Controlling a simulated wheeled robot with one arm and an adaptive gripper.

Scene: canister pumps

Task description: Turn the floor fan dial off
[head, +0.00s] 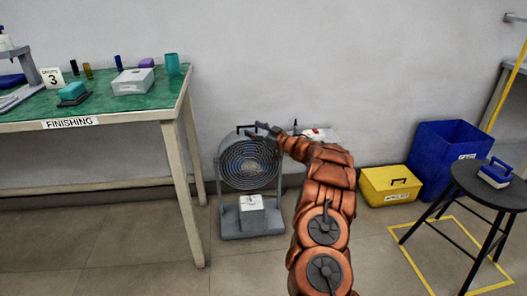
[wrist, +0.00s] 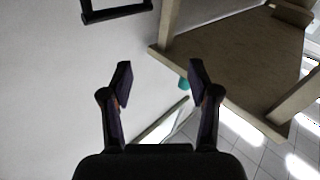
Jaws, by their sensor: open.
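The grey floor fan (head: 249,165) stands on the floor beside the green-topped table, its round grille facing me. A pale box (head: 252,202) with a small dark knob-like mark on top sits low at the front of its base; the dial's setting is too small to read. My gripper (head: 262,128) is near the top of the fan, by its dark carry handle (head: 247,128). I cannot tell from the head view whether they touch. In the wrist view, my gripper (wrist: 161,75) is open with nothing between its fingers. The dial is not visible there.
The table (head: 95,117) marked FINISHING stands left of the fan. A yellow case (head: 390,186), a blue bin (head: 440,150) and a black stool (head: 488,190) are at the right. Some open floor (head: 235,265) lies in front of the fan. The wall is close behind it.

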